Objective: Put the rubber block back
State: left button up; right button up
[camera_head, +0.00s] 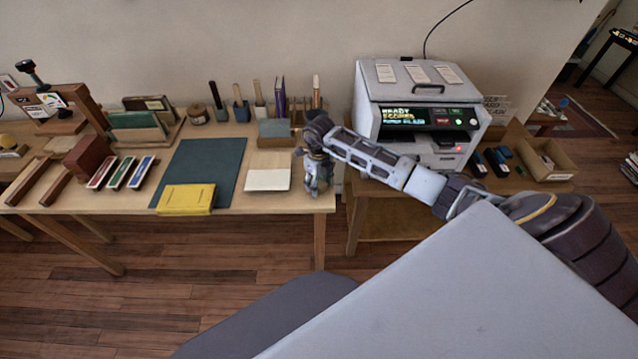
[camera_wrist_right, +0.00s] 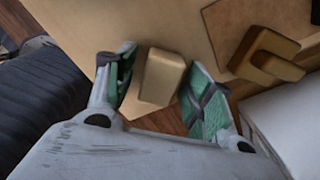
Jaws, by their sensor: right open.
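A tan block (camera_wrist_right: 162,76), which looks like the rubber block, lies at the edge of the wooden table (camera_wrist_right: 150,22) in the right wrist view. My right gripper (camera_wrist_right: 158,78) is open, with one green-padded finger on each side of the block and small gaps showing. In the head view my right gripper (camera_head: 318,180) points down at the right end of the table, and the block is hidden behind it. A brown panel (camera_wrist_right: 245,25) with a tan wooden piece (camera_wrist_right: 268,55) on it lies to the right in the wrist view. My left gripper is not in view.
A white sheet or pad (camera_head: 267,180), a dark green mat (camera_head: 210,165) and a yellow book (camera_head: 187,199) lie left of my right gripper. Tool holders (camera_head: 243,112) stand along the back. A grey machine (camera_head: 415,105) and a cardboard tray (camera_head: 545,160) stand to the right.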

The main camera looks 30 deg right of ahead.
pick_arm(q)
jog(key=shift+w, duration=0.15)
pick_arm(e)
jog(key=shift+r, duration=0.5)
notch_tip(320, 180, up, 4)
jog(key=shift+w+r, duration=0.1)
jog(key=shift+r, duration=0.1)
notch_tip(320, 180, up, 7)
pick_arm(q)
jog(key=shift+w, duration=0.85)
pick_arm(e)
jog(key=shift+f, duration=0.1)
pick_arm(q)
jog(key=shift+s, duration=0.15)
